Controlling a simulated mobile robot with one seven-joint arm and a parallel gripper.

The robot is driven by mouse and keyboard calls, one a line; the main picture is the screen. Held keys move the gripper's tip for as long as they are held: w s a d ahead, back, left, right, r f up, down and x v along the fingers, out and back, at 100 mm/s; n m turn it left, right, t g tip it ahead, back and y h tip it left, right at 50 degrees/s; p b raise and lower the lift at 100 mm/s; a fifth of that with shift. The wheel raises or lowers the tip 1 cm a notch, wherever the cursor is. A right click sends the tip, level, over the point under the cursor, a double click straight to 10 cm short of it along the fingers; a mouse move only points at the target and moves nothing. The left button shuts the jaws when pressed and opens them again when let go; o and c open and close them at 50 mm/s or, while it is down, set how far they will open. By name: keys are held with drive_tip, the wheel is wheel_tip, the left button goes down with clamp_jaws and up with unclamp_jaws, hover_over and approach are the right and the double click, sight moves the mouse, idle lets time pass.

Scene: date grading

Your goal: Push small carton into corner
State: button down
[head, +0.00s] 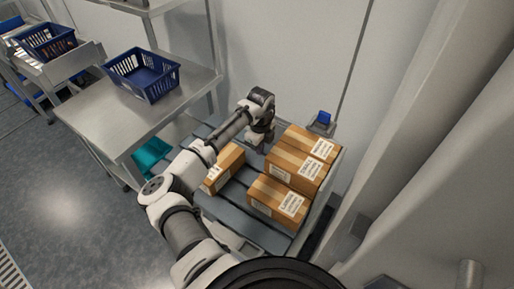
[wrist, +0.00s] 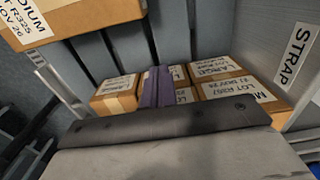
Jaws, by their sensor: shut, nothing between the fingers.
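My gripper (head: 260,145) points down over the slatted pallet in the head view, between a carton on the left (head: 228,158) and a group of cartons on the right (head: 288,157). Its dark shut fingers show in the wrist view (wrist: 157,87) with nothing between them. The left carton is partly hidden by my arm. In the wrist view several labelled cartons (wrist: 232,88) sit just beyond the fingers, partly covered by the gripper body. I cannot tell which carton is the small one, nor whether the fingers touch any.
Another carton (head: 278,201) lies at the pallet's near right. A carton marked medium (wrist: 75,15) is at upper left in the wrist view. A wall panel labelled STRAP (wrist: 294,50) borders the right. A steel table (head: 130,115) with a blue basket (head: 148,78) stands left.

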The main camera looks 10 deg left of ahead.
wheel_tip(320, 180, up, 10)
drive_tip(key=b, duration=0.2)
drive_tip(key=shift+a+b, duration=0.2)
drive_tip(key=shift+b, duration=0.1)
